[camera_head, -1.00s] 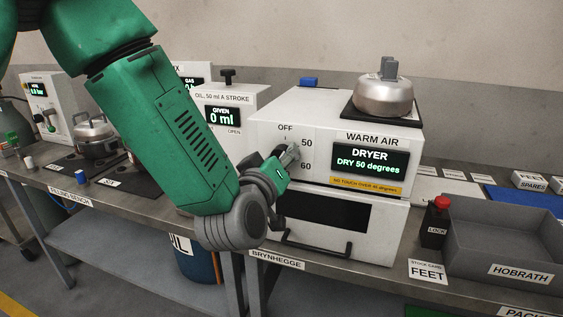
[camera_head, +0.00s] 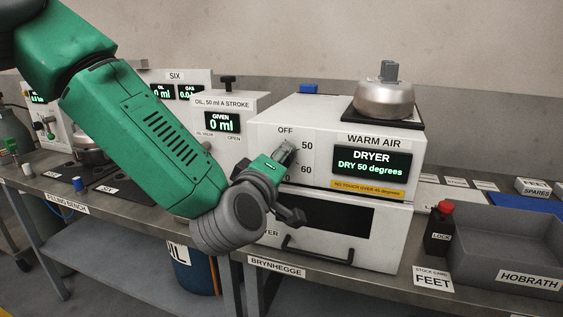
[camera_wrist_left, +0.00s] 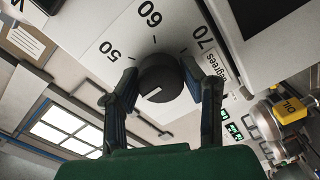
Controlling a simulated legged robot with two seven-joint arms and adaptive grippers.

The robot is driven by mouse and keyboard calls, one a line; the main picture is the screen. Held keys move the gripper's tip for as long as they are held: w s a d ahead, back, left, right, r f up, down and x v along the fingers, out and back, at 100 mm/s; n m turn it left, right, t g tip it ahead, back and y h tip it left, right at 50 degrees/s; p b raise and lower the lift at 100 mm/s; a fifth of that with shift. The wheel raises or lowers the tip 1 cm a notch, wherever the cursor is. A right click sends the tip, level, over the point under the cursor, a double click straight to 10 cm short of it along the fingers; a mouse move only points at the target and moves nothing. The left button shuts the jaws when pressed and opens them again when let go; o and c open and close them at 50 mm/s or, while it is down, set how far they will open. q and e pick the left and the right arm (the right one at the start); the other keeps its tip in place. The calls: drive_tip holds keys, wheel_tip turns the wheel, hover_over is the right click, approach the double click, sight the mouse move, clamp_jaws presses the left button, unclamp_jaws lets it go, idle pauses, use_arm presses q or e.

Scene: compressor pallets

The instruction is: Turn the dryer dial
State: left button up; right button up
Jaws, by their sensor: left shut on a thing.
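The white dryer (camera_head: 330,139) stands on the bench, its screen reading "DRY 50 degrees". Its dark round dial (camera_wrist_left: 160,82) shows in the left wrist view, with a white pointer line on its face. The marks 50, 60 and 70 are printed around it. My left gripper (camera_head: 286,152) is at the dryer's front panel. In the left wrist view its two fingers (camera_wrist_left: 161,80) are shut on the dial, one on each side. In the head view the gripper hides the dial; OFF, 50 and 60 show around it. My right gripper is not in view.
A metal pot-like unit (camera_head: 384,96) sits on a black plate on the dryer. The oil unit (camera_head: 232,105) stands left of it. A black lock block with a red top (camera_head: 440,228) and a grey bin (camera_head: 515,243) are at right. A door handle (camera_head: 318,250) is below the gripper.

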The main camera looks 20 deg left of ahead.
use_arm(q)
drive_tip(key=shift+s+f, duration=0.1)
drive_tip(key=shift+f, duration=0.3)
drive_tip(key=o, duration=1.1)
drive_tip(key=shift+o, duration=0.2)
drive_tip(key=shift+r, duration=0.15)
drive_tip(key=shift+r, duration=0.1)
drive_tip(key=s, duration=0.7)
drive_tip(key=shift+s, duration=0.2)
drive_tip(key=shift+a, duration=0.1)
